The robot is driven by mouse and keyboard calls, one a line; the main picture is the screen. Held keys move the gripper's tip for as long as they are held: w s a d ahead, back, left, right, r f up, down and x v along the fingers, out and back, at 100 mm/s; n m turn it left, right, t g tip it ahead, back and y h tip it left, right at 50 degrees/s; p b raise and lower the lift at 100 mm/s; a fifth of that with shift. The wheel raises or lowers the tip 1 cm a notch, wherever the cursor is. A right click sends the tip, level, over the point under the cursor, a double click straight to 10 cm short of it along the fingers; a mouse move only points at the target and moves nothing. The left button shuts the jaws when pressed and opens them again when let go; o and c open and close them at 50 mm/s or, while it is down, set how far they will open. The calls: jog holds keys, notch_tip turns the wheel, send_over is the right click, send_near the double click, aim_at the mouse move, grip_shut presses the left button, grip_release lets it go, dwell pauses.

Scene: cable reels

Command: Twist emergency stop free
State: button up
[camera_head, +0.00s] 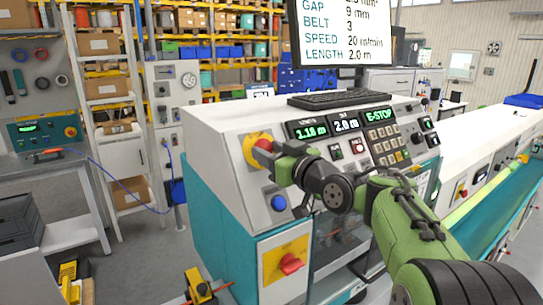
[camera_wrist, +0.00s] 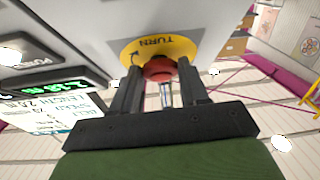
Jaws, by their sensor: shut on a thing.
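The emergency stop on the sloped console face has a yellow ring (camera_head: 250,150), and its red button (camera_head: 264,145) shows beside my gripper. In the wrist view the red button (camera_wrist: 159,68) sits between my two dark fingers, in front of the yellow ring (camera_wrist: 185,46) marked TURN with an arrow. My gripper (camera_head: 271,155) is shut on the red button; it also shows in the wrist view (camera_wrist: 160,78). The fingers hide the button's sides. The console display (camera_head: 380,114) reads E-STOP in green.
A blue button (camera_head: 279,203) lies below my gripper. A keypad (camera_head: 384,139) and small buttons are to the right. A red rotary switch (camera_head: 291,263) on a yellow plate is lower on the cabinet. A keyboard (camera_head: 339,100) lies on top. Floor at left is partly clear.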

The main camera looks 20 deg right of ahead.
jog(key=m+h, duration=0.1)
jog(key=m, duration=0.1)
jog(key=m+h, duration=0.2)
jog(key=m+h+b, duration=0.1)
jog(key=m, duration=0.2)
jog(key=shift+s+a+t+h, duration=0.2)
jog(key=shift+a+t+h, duration=0.2)
jog(key=shift+a+m+h, duration=0.1)
jog(key=shift+m+h, duration=0.3)
jog(key=shift+m, duration=0.6)
jog(key=o, duration=1.1)
jog(key=shift+w, duration=0.15)
jog(key=shift+c, duration=0.2)
jog(key=s+b, duration=0.2)
jog(key=s, duration=1.3)
jog(key=shift+s+d+r+b, duration=0.3)
jog(key=shift+s+r+b, duration=0.05)
jog(key=shift+s+r, duration=0.05)
